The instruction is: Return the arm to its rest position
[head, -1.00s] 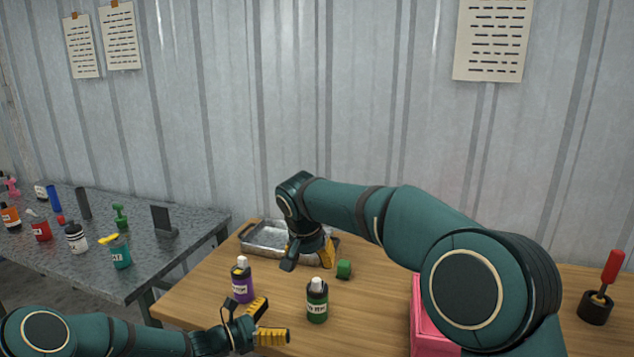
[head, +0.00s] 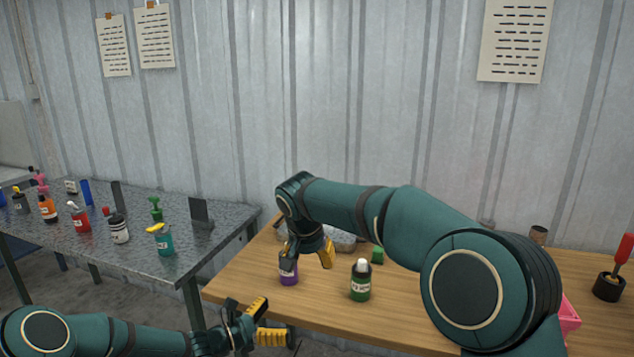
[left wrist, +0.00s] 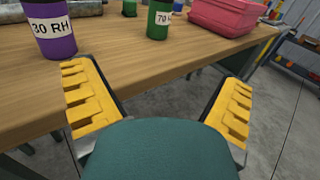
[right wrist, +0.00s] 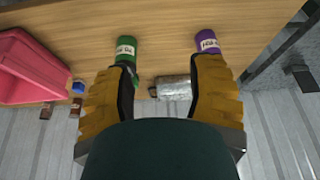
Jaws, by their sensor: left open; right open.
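My left gripper (head: 264,320) is open and empty, low in front of the wooden table's near edge; its spread fingers (left wrist: 160,95) also show in the left wrist view. My right gripper (head: 308,255) is open above the table, pointing down. In the right wrist view its fingers (right wrist: 158,90) are wide apart with nothing between them. In the head view it partly covers a purple bottle (head: 289,275) and a metal tray (head: 343,240). A green bottle (head: 360,283) stands to the right. No contact with either bottle is evident.
The wooden table (head: 430,315) has bare room at its front. A pink bin (right wrist: 35,68) is mostly hidden by my right arm in the head view. A red-handled tool (head: 622,255) stands far right. A grey table (head: 110,205) with several bottles (head: 118,229) stands left.

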